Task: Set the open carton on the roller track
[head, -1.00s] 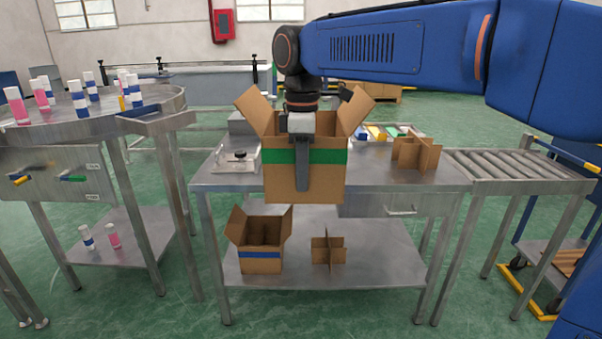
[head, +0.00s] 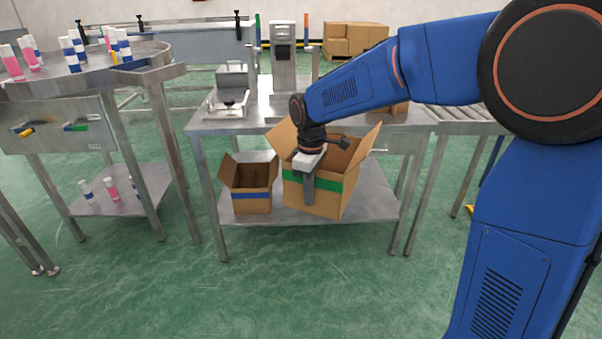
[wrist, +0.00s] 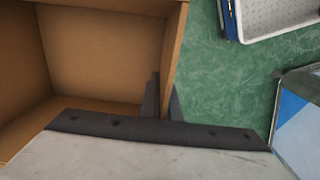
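The open carton (head: 312,199) is brown with a green band and its top flaps spread. It hangs slightly tilted in front of the steel table, covering part of its lower shelf. My gripper (head: 308,188) is shut on the carton's near wall. In the wrist view one finger is inside and one outside the carton wall (wrist: 174,50), and the visible inside of the carton looks empty. The roller track (head: 468,121) adjoins the table's right end, partly hidden by my arm. Its visible rollers are bare.
A smaller blue-banded carton (head: 251,204) stands on the lower shelf (head: 375,205), left of the held carton. A round steel table (head: 150,62) with bottles is at left. The green floor in front is clear.

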